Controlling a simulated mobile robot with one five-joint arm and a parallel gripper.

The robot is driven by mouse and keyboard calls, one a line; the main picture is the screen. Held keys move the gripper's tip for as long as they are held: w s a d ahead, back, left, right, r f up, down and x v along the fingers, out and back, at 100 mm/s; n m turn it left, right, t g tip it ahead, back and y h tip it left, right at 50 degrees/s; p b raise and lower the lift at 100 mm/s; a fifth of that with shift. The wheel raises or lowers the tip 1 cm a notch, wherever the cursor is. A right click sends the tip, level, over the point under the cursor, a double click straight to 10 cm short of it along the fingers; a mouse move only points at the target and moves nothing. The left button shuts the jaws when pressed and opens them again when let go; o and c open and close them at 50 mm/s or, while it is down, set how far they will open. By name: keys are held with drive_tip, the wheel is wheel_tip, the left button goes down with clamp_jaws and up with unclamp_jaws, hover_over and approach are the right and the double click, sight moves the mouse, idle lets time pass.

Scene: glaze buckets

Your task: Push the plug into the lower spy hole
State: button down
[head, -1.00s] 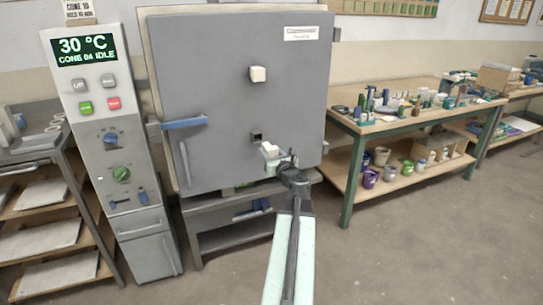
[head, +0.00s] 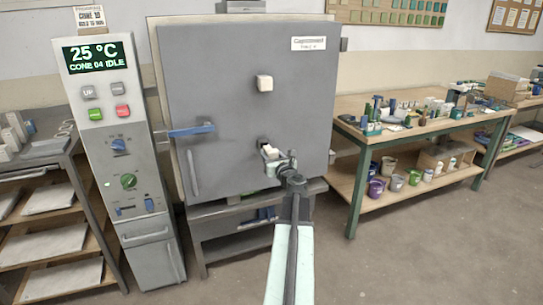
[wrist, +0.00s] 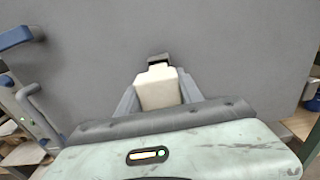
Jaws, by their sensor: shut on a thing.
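The kiln door (head: 225,110) is a large grey panel, shut, facing me. The lower spy hole (head: 263,141) is a small dark square low on the door; it also shows in the wrist view (wrist: 158,58), partly covered by the plug. The plug (wrist: 158,90) is a cream block with a narrower tip pointing at the door. My gripper (wrist: 160,93) is shut on the plug, one finger on each side. The tip is right at the hole's lower edge; I cannot tell whether it touches or enters. In the head view the plug (head: 270,152) sits just below and right of the hole.
Another cream plug (head: 265,83) sits in the door's upper part. A blue-handled latch (head: 190,131) sticks out at the door's left. The control panel (head: 118,150) reads 25 °C, idle. A bench (head: 420,125) with small items stands right. Floor in front is clear.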

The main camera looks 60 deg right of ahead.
sight(265, 147)
drive_tip(key=shift+w+d, duration=0.2)
drive_tip(key=shift+w, duration=0.1)
idle(0.4)
drive_tip(key=shift+x, duration=0.9)
drive_tip(key=shift+d, duration=0.1)
drive_tip(key=shift+x, duration=0.9)
drive_tip(key=shift+w, duration=0.1)
drive_tip(key=shift+w+d, duration=0.35)
drive_tip(key=shift+w, duration=0.1)
drive_tip(key=shift+w+d, duration=0.1)
drive_tip(key=shift+w, duration=0.05)
drive_tip(key=shift+w+d, duration=0.2)
